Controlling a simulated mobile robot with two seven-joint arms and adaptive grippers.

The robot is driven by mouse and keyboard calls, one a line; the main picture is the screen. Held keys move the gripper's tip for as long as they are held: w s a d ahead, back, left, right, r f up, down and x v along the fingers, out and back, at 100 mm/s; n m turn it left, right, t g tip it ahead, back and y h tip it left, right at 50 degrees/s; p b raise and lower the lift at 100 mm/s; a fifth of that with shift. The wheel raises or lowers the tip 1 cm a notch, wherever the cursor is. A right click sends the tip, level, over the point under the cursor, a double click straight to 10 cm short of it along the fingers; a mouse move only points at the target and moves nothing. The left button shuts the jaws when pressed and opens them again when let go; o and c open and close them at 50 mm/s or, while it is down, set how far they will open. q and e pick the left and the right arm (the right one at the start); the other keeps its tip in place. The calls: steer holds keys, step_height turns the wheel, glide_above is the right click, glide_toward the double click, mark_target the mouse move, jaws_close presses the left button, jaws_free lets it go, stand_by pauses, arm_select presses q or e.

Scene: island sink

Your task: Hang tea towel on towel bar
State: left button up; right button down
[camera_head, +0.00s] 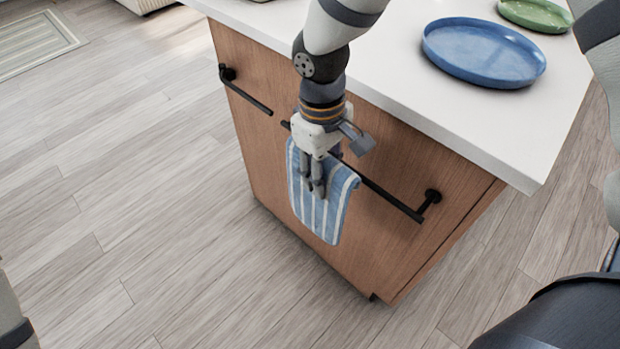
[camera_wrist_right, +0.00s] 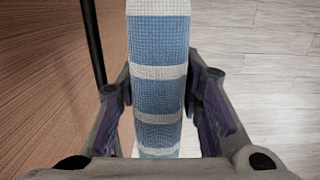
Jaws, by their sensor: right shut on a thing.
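The tea towel (camera_head: 333,212) is blue with white stripes and hangs down in front of the wooden island face. My right gripper (camera_head: 317,190) points down and is shut on the towel. The right wrist view shows the towel (camera_wrist_right: 158,95) running between its two fingers (camera_wrist_right: 160,105). The black towel bar (camera_head: 390,197) runs along the island face, partly hidden by my gripper and towel. In the right wrist view the bar (camera_wrist_right: 93,40) lies left of the towel, with a gap. I cannot tell whether any towel lies over the bar. My left gripper is not in view.
The island's white countertop (camera_head: 400,85) overhangs the bar. A blue plate (camera_head: 484,50) and a green plate (camera_head: 537,14) lie on it. The wooden floor (camera_head: 150,190) to the left is clear. A mat (camera_head: 35,42) lies at the far left.

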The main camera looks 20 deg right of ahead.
steer(key=w+d, duration=0.1)
steer(key=d, duration=0.1)
steer(key=d+b, duration=0.1)
steer(key=d, duration=0.1)
steer(key=w+d, duration=0.1)
steer(key=d, duration=0.1)
steer(key=shift+w+d+f, duration=0.15)
steer(key=shift+w+d, duration=0.1)
steer(key=shift+w, duration=0.1)
step_height(320, 180, down, 4)
steer(key=shift+f+b, duration=0.2)
steer(key=shift+b, duration=0.35)
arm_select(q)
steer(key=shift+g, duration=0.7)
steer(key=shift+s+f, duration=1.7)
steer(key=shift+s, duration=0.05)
arm_select(e)
steer(key=shift+f, duration=0.95)
steer(key=c, duration=1)
jaws_free()
steer(key=shift+c, duration=0.2)
